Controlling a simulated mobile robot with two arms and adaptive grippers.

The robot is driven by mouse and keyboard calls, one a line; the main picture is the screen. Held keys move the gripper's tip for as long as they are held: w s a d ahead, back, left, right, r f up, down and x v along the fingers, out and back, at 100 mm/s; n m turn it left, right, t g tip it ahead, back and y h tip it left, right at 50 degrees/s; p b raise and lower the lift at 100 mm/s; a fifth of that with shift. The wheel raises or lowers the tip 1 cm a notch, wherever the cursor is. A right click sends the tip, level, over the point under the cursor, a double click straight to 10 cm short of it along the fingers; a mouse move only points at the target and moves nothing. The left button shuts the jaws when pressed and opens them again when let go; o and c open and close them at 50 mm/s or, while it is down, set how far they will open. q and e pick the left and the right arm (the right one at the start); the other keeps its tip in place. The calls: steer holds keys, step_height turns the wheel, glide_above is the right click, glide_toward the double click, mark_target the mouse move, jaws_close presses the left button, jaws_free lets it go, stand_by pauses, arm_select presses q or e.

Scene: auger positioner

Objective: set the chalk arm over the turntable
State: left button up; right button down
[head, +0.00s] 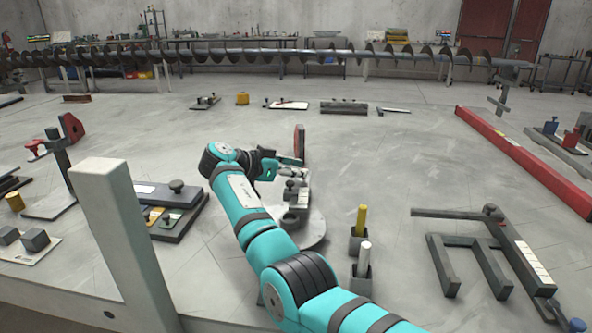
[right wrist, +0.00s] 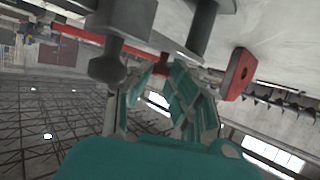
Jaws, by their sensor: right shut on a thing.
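A pale round plate (head: 314,238), which looks like the turntable, lies on the floor-like top in the middle of the head view. Grey blocks stand on it, and my right arm partly hides it. My right gripper (head: 287,162) is just behind these blocks. In the right wrist view, its fingers (right wrist: 158,82) close around a small red part (right wrist: 161,62). An upright red-edged plate (head: 299,143) stands by the fingertips. I cannot tell for sure which part is the chalk arm. My left gripper is not in view.
Yellow (head: 361,219) and white (head: 364,258) sticks stand in holders right of the plate. A grey frame with a long bar (head: 450,213) is further right. A long red beam (head: 525,158) lies at the right. A pale post (head: 122,235) rises at left front.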

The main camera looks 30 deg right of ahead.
steer(key=c, duration=1.2)
jaws_free()
steer(key=shift+w, duration=0.15)
steer(key=v, duration=1.2)
